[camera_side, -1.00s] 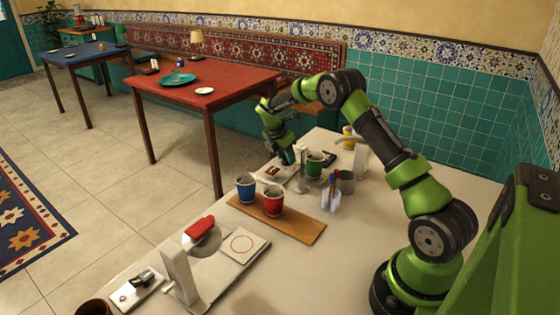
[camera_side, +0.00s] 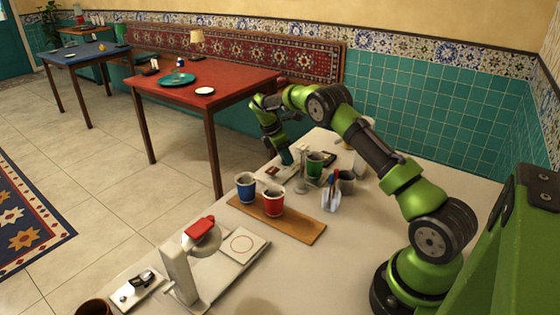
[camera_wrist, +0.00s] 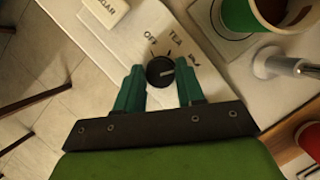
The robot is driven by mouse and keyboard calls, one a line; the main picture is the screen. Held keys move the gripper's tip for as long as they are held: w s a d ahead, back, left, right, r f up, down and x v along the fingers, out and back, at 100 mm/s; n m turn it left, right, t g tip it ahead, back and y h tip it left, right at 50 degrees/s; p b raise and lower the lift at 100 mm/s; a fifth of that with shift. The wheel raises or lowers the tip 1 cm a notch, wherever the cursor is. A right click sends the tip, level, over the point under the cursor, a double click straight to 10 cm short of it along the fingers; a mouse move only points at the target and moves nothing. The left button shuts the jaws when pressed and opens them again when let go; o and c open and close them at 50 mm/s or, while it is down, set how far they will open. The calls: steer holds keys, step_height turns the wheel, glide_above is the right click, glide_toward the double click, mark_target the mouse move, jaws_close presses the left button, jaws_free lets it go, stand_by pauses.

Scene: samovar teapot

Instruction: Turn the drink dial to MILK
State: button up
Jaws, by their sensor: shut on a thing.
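The black round drink dial (camera_wrist: 160,70) sits on a pale panel (camera_wrist: 110,45) marked OFF, TEA and MILK in the wrist view. A light pointer mark on the dial points right, roughly to the MILK side; its exact alignment is hard to tell. My gripper (camera_wrist: 160,88) has a teal finger on each side of the dial and is shut on it. In the side view my gripper (camera_side: 286,158) is down at the panel at the far end of the counter, and the dial is hidden or too small to see.

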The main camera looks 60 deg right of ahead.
steer(key=shift+a, duration=0.1)
steer(key=o, duration=1)
steer(key=v, duration=1.6)
steer(key=shift+w+a+r, duration=0.1)
steer(key=shift+a+r, duration=0.1)
steer(key=shift+r, duration=0.1)
